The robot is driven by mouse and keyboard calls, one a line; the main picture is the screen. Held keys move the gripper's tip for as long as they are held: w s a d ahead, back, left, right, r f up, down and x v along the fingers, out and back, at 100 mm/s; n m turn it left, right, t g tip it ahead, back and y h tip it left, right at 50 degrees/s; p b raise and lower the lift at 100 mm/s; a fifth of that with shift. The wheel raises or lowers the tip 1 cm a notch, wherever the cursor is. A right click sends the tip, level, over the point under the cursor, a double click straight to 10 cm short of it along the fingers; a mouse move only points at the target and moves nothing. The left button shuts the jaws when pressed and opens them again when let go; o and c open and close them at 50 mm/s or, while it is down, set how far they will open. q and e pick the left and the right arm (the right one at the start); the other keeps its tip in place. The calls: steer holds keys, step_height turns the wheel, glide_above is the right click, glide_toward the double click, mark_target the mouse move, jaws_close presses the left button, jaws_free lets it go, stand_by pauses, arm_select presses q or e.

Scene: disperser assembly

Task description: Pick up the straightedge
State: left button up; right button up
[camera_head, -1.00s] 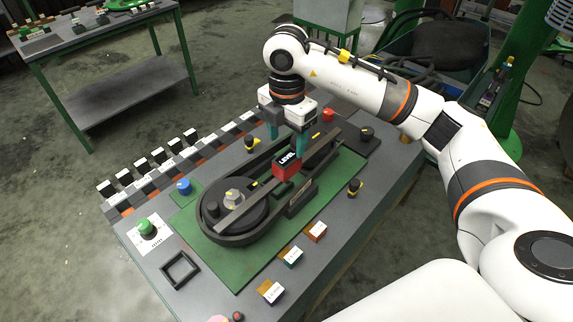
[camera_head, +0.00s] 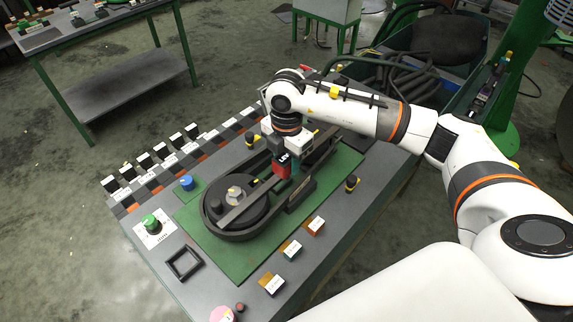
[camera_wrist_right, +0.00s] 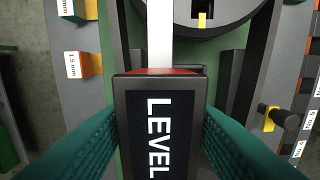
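The straightedge is a long grey bar (camera_head: 236,211) with a red block marked LEVEL (camera_head: 283,167). The bar slants across the round dark pulley of the belt assembly (camera_head: 216,236). The pale bar runs up from the LEVEL block (camera_wrist_right: 158,120) in the right wrist view. My right gripper (camera_head: 285,160) is down at the block. Its teal fingers (camera_wrist_right: 160,135) stand on both sides of the block, with no clear gap, and appear shut on it. The block's underside is hidden. My left gripper is not in view.
The assembly sits on a green mat (camera_head: 236,265) on a grey table. Labelled small blocks (camera_head: 272,284), a black square frame (camera_head: 183,263), a green knob (camera_head: 150,222) and a blue knob (camera_head: 187,182) lie around it. A row of black-and-white blocks (camera_head: 145,160) lines the left edge.

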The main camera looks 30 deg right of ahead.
jaws_close()
steer(key=shift+r, duration=0.1)
